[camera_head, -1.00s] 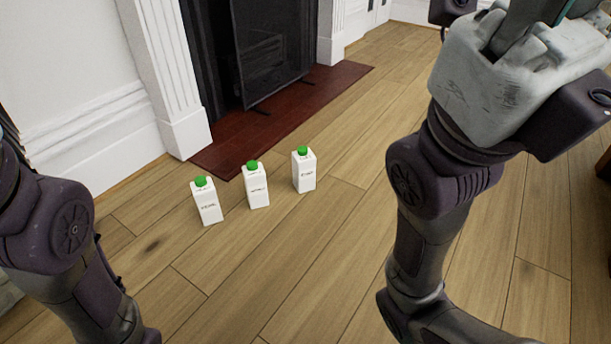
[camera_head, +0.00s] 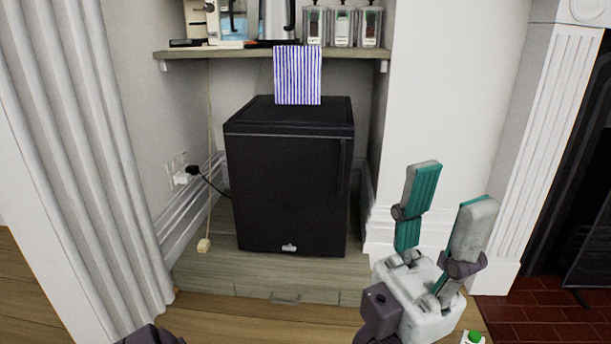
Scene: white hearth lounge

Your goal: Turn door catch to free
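A small black fridge (camera_head: 290,185) stands in the alcove with its front door shut. A dark vertical handle (camera_head: 344,167) shows at the door's upper right edge. I cannot make out a separate door catch; a small light mark (camera_head: 289,247) sits at the door's lower edge.
A shelf (camera_head: 230,53) with kitchen items hangs above the fridge. A power cord (camera_head: 210,183) runs to a wall socket. Curtain (camera_head: 75,150) at left, fireplace (camera_head: 570,190) at right. A green-capped carton (camera_head: 473,338) is at the bottom.

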